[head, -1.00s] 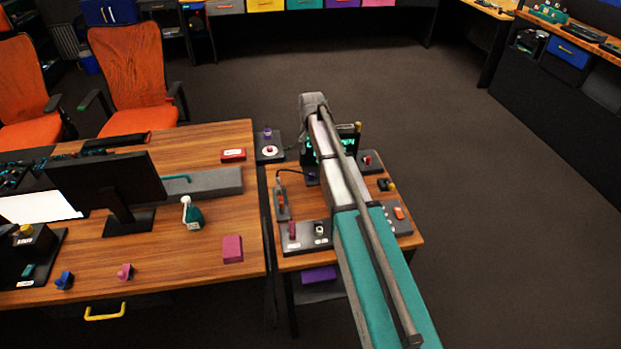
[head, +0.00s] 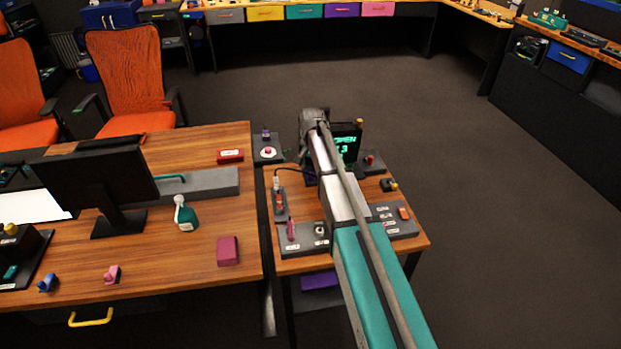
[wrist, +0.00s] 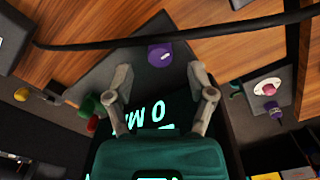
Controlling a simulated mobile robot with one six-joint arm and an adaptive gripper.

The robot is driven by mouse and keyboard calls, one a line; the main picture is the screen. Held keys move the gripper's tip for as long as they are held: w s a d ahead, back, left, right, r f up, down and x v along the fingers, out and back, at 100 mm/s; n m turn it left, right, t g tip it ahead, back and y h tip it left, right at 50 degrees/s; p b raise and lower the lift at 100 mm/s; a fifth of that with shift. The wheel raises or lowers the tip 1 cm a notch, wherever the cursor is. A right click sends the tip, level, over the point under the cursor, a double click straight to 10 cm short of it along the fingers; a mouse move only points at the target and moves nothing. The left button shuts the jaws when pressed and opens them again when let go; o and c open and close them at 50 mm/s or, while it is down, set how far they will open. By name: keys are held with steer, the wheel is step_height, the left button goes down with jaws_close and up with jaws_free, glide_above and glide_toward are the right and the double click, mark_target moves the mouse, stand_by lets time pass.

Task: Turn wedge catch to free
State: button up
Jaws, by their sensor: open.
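A purple knob (wrist: 160,54) with a white mark sits on a dark panel, between and just beyond my open fingertips in the wrist view. It looks like the wedge catch, but no readable label confirms this. My gripper (wrist: 160,76) is open and empty, with a finger to each side of the knob and a gap around it. In the head view the purple knob (head: 310,181) is mostly hidden by my arm. A dark screen with green lettering (head: 346,144) stands beside my arm; its lettering also shows, upside down, below the knob in the wrist view (wrist: 146,118).
A black cable (wrist: 120,45) crosses the wrist view beyond the knob. A pink button on a plate (wrist: 266,88) and a purple part (wrist: 272,112) lie right. Green and red knobs (wrist: 91,108) are left. Desk with monitor (head: 98,185) stands left; the right floor is clear.

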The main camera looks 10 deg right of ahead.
mark_target(311, 176)
steer(key=shift+f+b, duration=1.15)
steer(key=shift+f, duration=0.25)
